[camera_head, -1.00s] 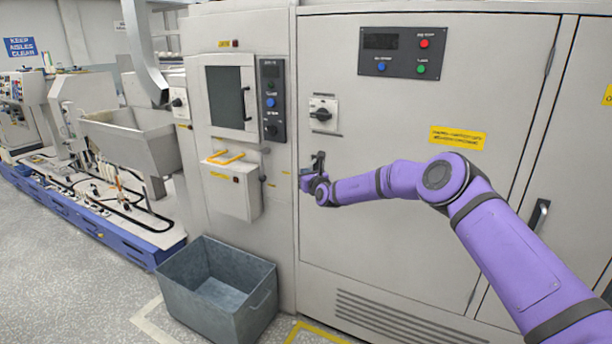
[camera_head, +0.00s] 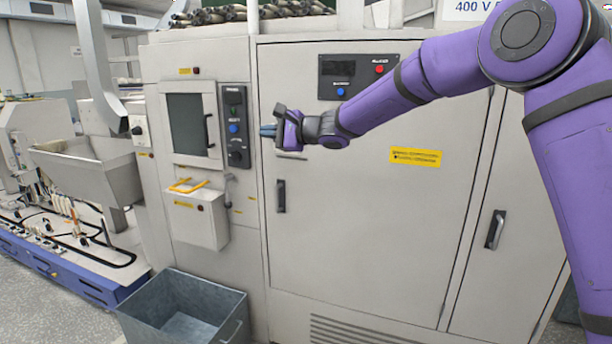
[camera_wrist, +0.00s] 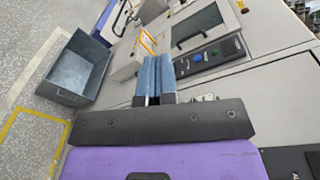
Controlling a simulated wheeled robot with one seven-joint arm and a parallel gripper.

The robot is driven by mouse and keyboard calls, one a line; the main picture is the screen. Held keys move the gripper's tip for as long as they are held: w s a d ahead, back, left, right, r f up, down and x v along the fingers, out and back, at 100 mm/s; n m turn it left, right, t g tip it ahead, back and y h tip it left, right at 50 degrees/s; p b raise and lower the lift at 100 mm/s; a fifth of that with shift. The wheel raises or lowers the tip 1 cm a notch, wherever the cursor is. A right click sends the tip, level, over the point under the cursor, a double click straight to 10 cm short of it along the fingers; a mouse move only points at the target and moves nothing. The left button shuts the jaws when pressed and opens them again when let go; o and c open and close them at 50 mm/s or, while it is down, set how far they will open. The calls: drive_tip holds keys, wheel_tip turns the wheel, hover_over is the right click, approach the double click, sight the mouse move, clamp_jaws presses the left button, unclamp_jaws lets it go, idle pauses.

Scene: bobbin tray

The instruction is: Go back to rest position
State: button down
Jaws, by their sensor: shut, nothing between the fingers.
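My gripper (camera_head: 268,131) is at the end of my purple arm, in front of the grey cabinet (camera_head: 360,220) in the head view. It is raised to about the height of the button panel on the narrow cabinet section, and it covers part of the large door's upper left. In the wrist view my gripper (camera_wrist: 157,62) shows two blue fingers side by side, closed together with nothing between them. Whether the fingertips touch the cabinet is hard to tell, but no object is held.
A grey metal bin (camera_head: 190,310) stands on the floor at lower left. A small box with a yellow handle (camera_head: 203,215) sticks out from the cabinet. A hopper (camera_head: 90,170) and machine stand at left. Door handles (camera_head: 281,196) protrude from the cabinet front.

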drive_tip(key=s+d+r+n+g+h, duration=0.1)
drive_tip(key=s+d+r+n, duration=0.1)
drive_tip(key=s+d, duration=0.3)
drive_tip(key=s+d+r+n+g+h, duration=0.1)
drive_tip(key=s+d+r+n+h, duration=0.15)
drive_tip(key=s, duration=0.35)
drive_tip(key=s+d+f+n+h, duration=0.2)
drive_tip(key=s+d+h, duration=0.4)
drive_tip(key=s+d, duration=1)
drive_tip(key=s+d+f+n+h, duration=0.3)
drive_tip(key=s+d+f+h, duration=0.2)
drive_tip(key=s+d, duration=1.1)
drive_tip(key=s+h, duration=0.1)
drive_tip(key=s, duration=0.3)
drive_tip(key=shift+d+t, duration=0.25)
drive_tip(key=shift+t, duration=0.05)
drive_tip(key=shift+f, duration=0.1)
